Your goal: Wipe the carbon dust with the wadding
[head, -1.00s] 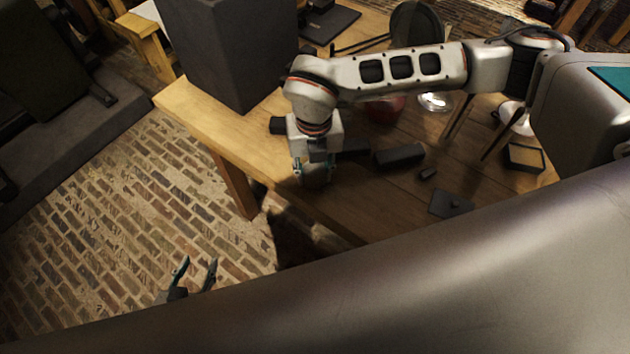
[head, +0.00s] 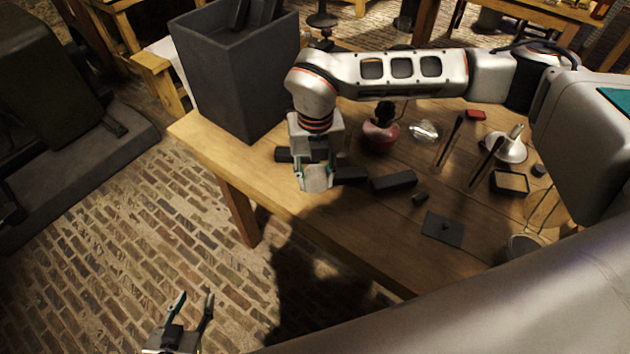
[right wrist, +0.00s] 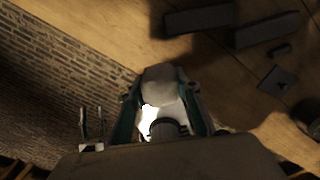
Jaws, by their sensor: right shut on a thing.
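My right gripper (head: 315,172) hangs over the near-left edge of the wooden table (head: 365,235). It is shut on a pale, rounded wad, the wadding (head: 316,182). The wadding (right wrist: 162,74) also shows between the fingers in the right wrist view. I cannot tell whether the wadding touches the tabletop. My left gripper (head: 196,298) is open and empty, low over the brick floor, away from the table. I cannot make out the carbon dust apart from the shadows and dark wood.
Dark blocks (head: 393,182) lie beside the right gripper, with a lidlike plate (head: 443,229) further right. A tall grey box (head: 245,85) stands behind. A red pot (head: 380,138), a white funnel-shaped thing (head: 508,147) and a small tray (head: 509,183) stand further back.

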